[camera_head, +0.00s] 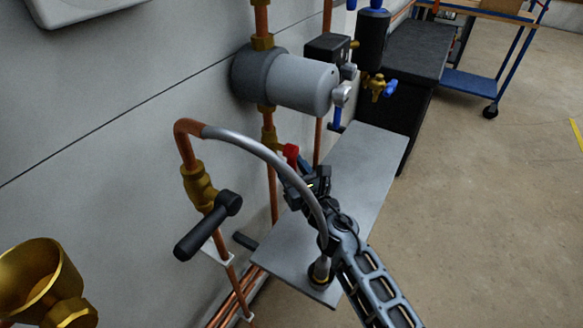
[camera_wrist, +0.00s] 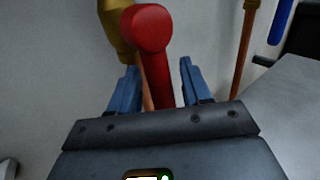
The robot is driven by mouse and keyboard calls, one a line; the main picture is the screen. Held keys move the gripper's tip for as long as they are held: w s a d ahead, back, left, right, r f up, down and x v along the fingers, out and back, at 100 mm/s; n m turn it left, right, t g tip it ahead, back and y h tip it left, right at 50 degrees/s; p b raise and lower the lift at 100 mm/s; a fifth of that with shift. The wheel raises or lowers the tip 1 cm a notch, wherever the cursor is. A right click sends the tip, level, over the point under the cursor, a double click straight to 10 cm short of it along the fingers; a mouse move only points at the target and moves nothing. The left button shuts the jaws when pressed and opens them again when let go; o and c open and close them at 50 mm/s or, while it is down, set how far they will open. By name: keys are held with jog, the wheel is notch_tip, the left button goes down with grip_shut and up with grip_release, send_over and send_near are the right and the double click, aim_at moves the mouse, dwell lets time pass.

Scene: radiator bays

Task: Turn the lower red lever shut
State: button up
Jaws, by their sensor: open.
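The red lever (camera_head: 291,154) sits on a brass valve (camera_head: 270,142) on a copper pipe below the grey cylinder. In the wrist view the red lever (camera_wrist: 150,50) shows large, with its round hub at the top and its handle running down between my fingers. My gripper (camera_wrist: 157,82) is open, with one blue finger on each side of the handle. I cannot tell whether either finger touches it. In the head view my gripper (camera_head: 304,180) is at the lever and partly hides it. Only one red lever is in view.
A grey curved hose (camera_head: 275,155) arches in front of my gripper and arm. A black-handled valve (camera_head: 208,225) is at the left. A grey shelf plate (camera_head: 350,175) lies behind my arm. The grey cylinder (camera_head: 290,82) is above. Open floor is at the right.

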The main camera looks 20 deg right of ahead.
grip_shut()
dwell(0.4)
